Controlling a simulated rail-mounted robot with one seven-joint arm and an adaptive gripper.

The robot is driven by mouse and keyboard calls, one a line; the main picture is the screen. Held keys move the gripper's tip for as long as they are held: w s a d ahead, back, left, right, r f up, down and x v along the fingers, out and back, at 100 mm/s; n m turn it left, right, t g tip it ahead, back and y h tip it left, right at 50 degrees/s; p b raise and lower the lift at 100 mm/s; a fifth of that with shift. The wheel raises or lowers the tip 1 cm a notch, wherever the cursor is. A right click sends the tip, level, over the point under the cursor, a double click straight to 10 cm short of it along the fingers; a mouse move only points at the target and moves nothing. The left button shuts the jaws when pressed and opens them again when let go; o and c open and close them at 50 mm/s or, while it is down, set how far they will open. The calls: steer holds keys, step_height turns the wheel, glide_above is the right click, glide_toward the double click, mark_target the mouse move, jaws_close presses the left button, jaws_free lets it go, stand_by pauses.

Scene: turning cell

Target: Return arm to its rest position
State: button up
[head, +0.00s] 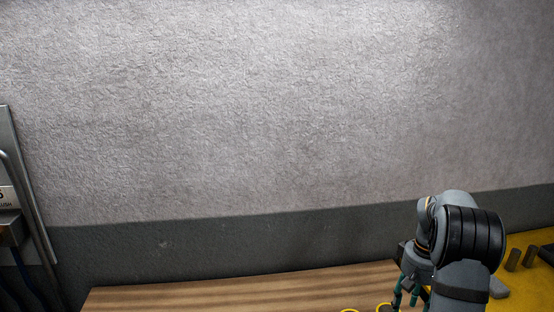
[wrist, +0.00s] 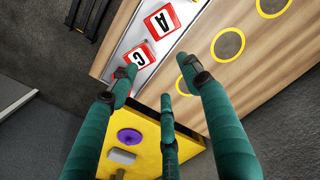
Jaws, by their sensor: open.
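My gripper (wrist: 160,80) has three teal fingers, spread apart with nothing between them. In the head view my gripper (head: 404,291) hangs low at the right, beside the wooden bench, partly hidden by my arm. In the wrist view the wooden bench (wrist: 222,18) runs across the upper right, beyond the fingertips. It also shows in the head view (head: 230,292) along the bottom edge.
Yellow rings (wrist: 228,46) mark the bench. A yellow surface (wrist: 184,148) carries a purple round piece (wrist: 129,138) and a grey block (wrist: 122,156). A bare wall (head: 250,120) stands behind.

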steer(key=w+a+f+n, duration=0.1)
steer(key=w+a, duration=0.1)
steer(key=a, duration=0.4)
steer(key=w+a+f+n, duration=0.1)
steer(key=w+a+f, duration=0.1)
steer(key=a, duration=0.4)
steer(key=shift+w, duration=0.25)
steer(key=shift+f, duration=0.15)
